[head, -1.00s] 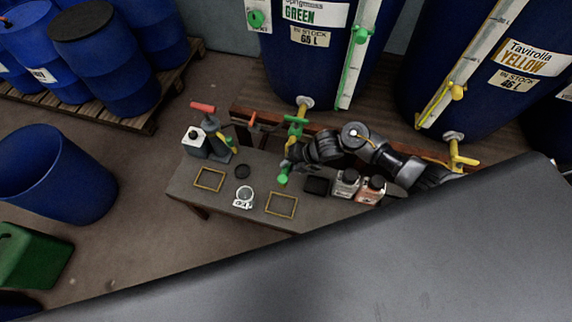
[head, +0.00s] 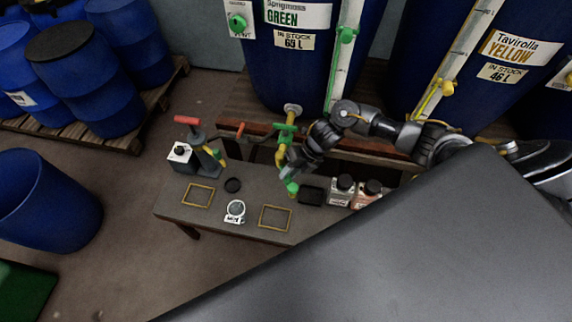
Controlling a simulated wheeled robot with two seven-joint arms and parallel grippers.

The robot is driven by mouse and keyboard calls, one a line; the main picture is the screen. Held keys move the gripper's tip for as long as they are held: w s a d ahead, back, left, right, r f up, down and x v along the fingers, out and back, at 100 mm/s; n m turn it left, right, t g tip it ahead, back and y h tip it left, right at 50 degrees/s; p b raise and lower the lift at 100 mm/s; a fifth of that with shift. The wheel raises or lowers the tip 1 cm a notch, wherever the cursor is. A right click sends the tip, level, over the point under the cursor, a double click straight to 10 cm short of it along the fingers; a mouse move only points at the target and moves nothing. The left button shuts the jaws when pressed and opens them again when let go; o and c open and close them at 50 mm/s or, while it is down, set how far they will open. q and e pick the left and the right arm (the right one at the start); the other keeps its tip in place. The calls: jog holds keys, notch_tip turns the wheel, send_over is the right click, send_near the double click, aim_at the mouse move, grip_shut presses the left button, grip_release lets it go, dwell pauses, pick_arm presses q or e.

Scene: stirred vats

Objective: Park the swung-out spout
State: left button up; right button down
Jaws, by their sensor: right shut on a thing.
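The green vat (head: 310,75) stands at the top with a yellow pipe and a green valve (head: 286,131) at its foot. Its spout (head: 292,188) hangs below the valve over the back of the bench, with a green end. My right gripper (head: 288,171) is at the spout, shut on it, and its arm comes in from the right. The gripper hides part of the spout, and the fingers are too small to make out well. My left gripper is not in view.
The bench (head: 240,185) holds a scale (head: 235,211), a black disc (head: 233,185), two yellow-framed squares, a black pad (head: 311,195) and two bottles at the right. The yellow vat (head: 440,60) is at the right.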

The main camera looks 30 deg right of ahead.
jog(key=c, duration=1.2)
grip_release()
jog(key=b+v, duration=0.1)
jog(key=v, duration=1)
jog(key=shift+f, duration=0.1)
